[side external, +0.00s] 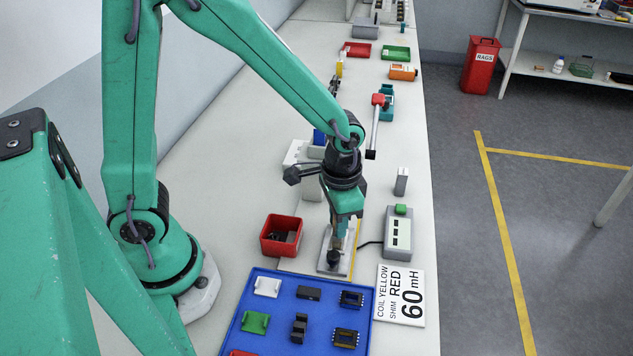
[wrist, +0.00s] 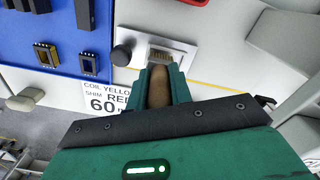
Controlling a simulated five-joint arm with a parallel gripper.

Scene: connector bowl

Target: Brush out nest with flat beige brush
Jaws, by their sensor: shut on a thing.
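My gripper (side external: 340,232) points down over the light grey nest fixture (side external: 327,262). In the wrist view my gripper (wrist: 160,82) is shut on the tan handle of the flat beige brush (wrist: 158,90). The brush's head end points toward the nest fixture (wrist: 188,50), which has a black knob (wrist: 122,55) at its left. The brush tip is at or just above the nest pocket; I cannot tell whether it touches. My fingers hide much of the brush in the side view.
A blue tray (side external: 240,335) with several connector parts lies in front. A red bin (side external: 281,236) stands left of the nest. A grey box with a green button (side external: 399,232) and a label card (side external: 401,296) are at the right.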

